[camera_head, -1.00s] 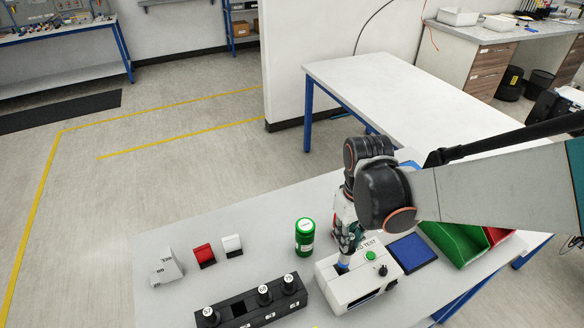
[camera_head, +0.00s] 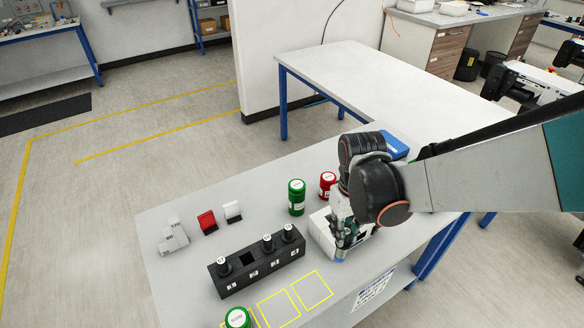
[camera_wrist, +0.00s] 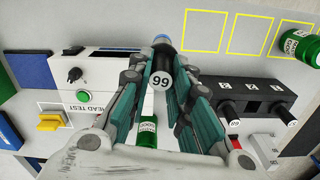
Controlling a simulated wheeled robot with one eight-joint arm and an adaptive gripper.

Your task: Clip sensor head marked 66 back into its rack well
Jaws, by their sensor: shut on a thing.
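My gripper (camera_head: 343,243) is shut on a dark sensor head with a blue end; in the wrist view the head (camera_wrist: 160,80) lies between the fingers. Its white round label reads 99 as pictured, which matches an inverted 66. The gripper is at the front edge of the white test unit (camera_head: 319,236), apart from the rack. The black rack (camera_head: 262,272) stands to the left with three heads upright in it. One well (camera_head: 248,258), second from left, is open and empty. The rack also shows in the wrist view (camera_wrist: 252,84).
A green canister (camera_head: 297,197) and a red one (camera_head: 328,186) stand behind. Yellow outlined squares (camera_head: 313,290) lie in front of the rack, with another green canister (camera_head: 238,318) at the table's front. Small red (camera_head: 207,222) and white (camera_head: 232,211) blocks stand behind the rack.

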